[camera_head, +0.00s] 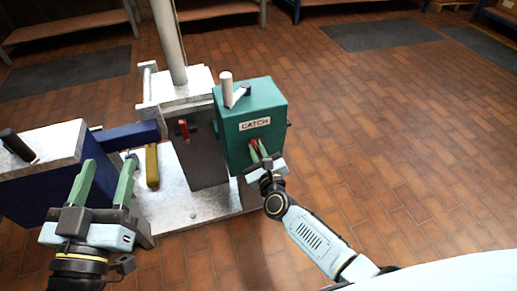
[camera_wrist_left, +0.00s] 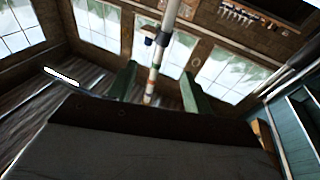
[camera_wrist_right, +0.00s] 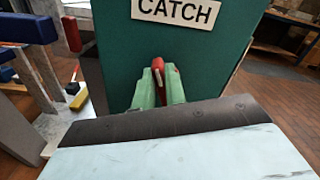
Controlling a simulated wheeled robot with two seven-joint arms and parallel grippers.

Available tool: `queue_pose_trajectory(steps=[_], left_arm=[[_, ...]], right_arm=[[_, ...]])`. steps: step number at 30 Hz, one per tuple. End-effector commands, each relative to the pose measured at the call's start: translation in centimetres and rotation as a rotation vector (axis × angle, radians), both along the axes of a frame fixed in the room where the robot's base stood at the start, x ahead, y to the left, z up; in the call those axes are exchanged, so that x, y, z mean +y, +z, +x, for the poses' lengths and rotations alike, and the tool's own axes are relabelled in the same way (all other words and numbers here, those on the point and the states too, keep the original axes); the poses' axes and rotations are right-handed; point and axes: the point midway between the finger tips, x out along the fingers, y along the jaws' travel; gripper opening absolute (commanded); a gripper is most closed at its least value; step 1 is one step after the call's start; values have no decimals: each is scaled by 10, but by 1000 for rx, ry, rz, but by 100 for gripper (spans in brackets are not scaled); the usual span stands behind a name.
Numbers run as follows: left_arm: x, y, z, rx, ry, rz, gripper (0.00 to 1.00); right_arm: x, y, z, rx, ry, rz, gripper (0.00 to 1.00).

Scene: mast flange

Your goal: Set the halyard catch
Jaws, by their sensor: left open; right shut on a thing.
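A green box labelled CATCH (camera_head: 250,112) is mounted on the grey post (camera_head: 200,150). A small red lever (camera_wrist_right: 158,68) sticks out of its front, below the label. My right gripper (camera_head: 262,150) is at this lever, its green fingers shut on it; the lever tip shows between the fingers in the right wrist view. My left gripper (camera_head: 110,175) is open and empty, fingers pointing up, in front of the blue arm at the left. The left wrist view shows a pole (camera_wrist_left: 160,50) beyond its fingers (camera_wrist_left: 160,85). The lever's inner end is hidden.
Another red handle (camera_head: 183,129) is on the post's front. A yellow bar (camera_head: 152,165) stands near the white base plate (camera_head: 185,210). A blue housing with a white top (camera_head: 45,150) and black knob is at left. The tiled floor at right is clear.

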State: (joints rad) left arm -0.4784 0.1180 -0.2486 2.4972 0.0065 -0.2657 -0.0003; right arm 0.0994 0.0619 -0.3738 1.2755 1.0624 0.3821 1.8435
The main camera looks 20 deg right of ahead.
Motion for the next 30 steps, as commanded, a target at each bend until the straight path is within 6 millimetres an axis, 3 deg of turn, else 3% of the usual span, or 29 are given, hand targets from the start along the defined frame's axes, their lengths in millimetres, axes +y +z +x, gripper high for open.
queue_pose_trajectory(steps=[30], left_arm=[[9, -39, 2, 233, 21, 73, 51]], right_arm=[[11, -13, -1, -30, 0, -949, 0]])
